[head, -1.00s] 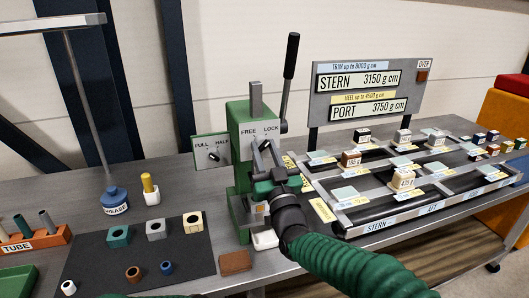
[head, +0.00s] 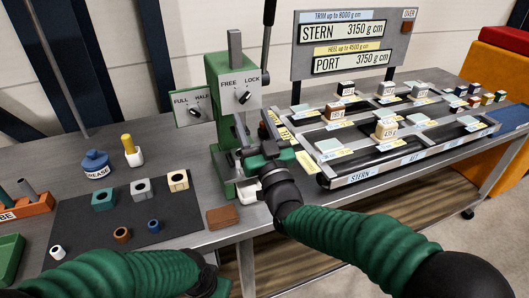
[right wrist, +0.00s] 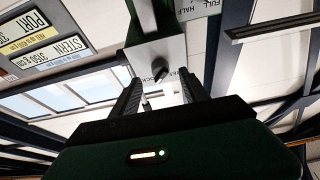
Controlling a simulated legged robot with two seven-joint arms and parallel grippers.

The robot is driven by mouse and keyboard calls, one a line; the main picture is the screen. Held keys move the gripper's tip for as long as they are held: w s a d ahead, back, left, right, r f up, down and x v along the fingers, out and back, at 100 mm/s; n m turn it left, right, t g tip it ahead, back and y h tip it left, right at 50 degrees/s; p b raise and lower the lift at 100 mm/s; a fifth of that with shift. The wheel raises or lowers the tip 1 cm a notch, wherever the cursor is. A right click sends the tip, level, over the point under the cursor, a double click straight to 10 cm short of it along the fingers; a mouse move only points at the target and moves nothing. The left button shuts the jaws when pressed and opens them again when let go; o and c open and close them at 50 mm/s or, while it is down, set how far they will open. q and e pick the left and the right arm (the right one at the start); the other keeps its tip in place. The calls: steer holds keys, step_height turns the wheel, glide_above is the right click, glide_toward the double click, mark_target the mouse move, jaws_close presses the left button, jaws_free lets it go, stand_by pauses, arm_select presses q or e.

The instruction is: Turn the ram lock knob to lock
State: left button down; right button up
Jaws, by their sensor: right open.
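The ram lock knob (head: 243,96) is a small black knob on a pale plate marked FREE on the left and LOCK on the right, on the green press (head: 216,75). Its bar leans to the upper right, towards LOCK. The knob also shows in the right wrist view (right wrist: 158,73), beyond the fingers. My right gripper (head: 255,122) is below and in front of the plate, apart from the knob. Its two dark fingers are spread with nothing between them in the right wrist view (right wrist: 161,92). My left arm's sleeve shows at the bottom left, but its fingers are out of view.
A FULL/HALF knob (head: 195,112) is on a plate left of the press. A black lever (head: 267,40) rises right of it. The weight rack (head: 375,150) stands close on the right. A dark mat (head: 80,225) with several bushings and a brown block (head: 222,217) lie left.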

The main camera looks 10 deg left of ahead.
steer(key=b+v, duration=0.1)
steer(key=v, duration=1)
steer(key=shift+f, duration=0.1)
steer(key=w+d+f+m+g+h+p, duration=0.1)
steer(key=d+f+m+g+h+p, duration=0.1)
steer(key=d+f+g+h+p, duration=0.8)
steer(key=s+d+f+m+g+h, duration=0.1)
steer(key=s+d+f+g, duration=0.1)
steer(key=s+d, duration=0.4)
steer(key=s+d+f+m+g, duration=0.2)
steer(key=s+d+f, duration=0.3)
steer(key=s+d, duration=0.2)
steer(key=s+d+f+m+g+h, duration=0.1)
steer(key=s+d+f+g, duration=0.1)
steer(key=s+d+f, duration=0.2)
steer(key=s+d, duration=0.2)
steer(key=d, duration=0.1)
steer(key=shift+s+m+h, duration=0.3)
steer(key=shift+s, duration=0.05)
